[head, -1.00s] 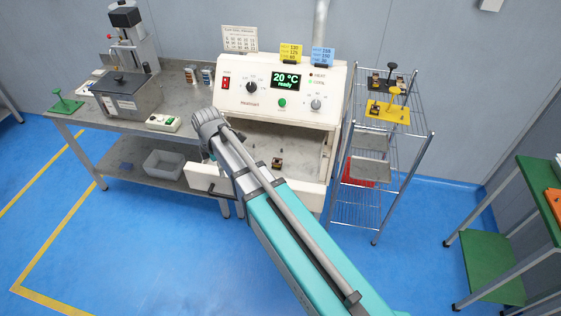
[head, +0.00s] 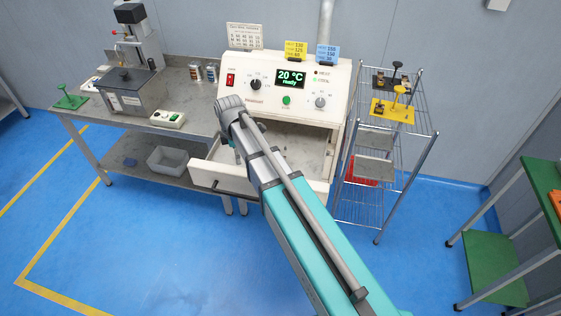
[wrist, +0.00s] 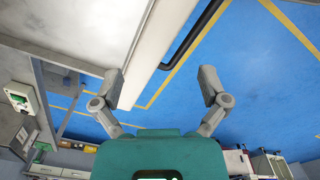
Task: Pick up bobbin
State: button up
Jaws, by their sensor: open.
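No bobbin shows clearly in the drawer now; my arm covers part of the drawer (head: 300,142) in the head view. Small brown and dark pieces that may be bobbins sit on the black plate (head: 391,81) and the yellow plate (head: 394,112) on the wire rack. My gripper (wrist: 161,72) is open in the wrist view, with nothing between its fingers. The drawer's white front (wrist: 152,45) and blue floor show beyond the fingers. In the head view my gripper is mostly hidden behind my arm, over the drawer.
The white oven (head: 276,88) reads 20 °C, ready, above the pulled-out drawer. The drawer's black handle (wrist: 196,34) sticks out over the floor. The wire rack (head: 383,180) stands close on the right, a steel bench (head: 190,120) on the left. The floor in front is clear.

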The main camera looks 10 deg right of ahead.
jog(key=w+d+m, duration=0.3)
jog(key=d, duration=0.5)
jog(key=w+d+m, duration=0.3)
jog(key=d, duration=0.5)
jog(key=shift+w+r, duration=0.2)
jog(key=shift+w, duration=0.15)
jog(key=shift+f, duration=0.15)
notch_tip(320, 180, down, 8)
jog(key=b, duration=0.8)
jog(key=shift+f, duration=0.15)
jog(key=shift+d+f+b, duration=0.15)
jog(key=shift+f+b, duration=2.45)
jog(key=shift+b, duration=0.15)
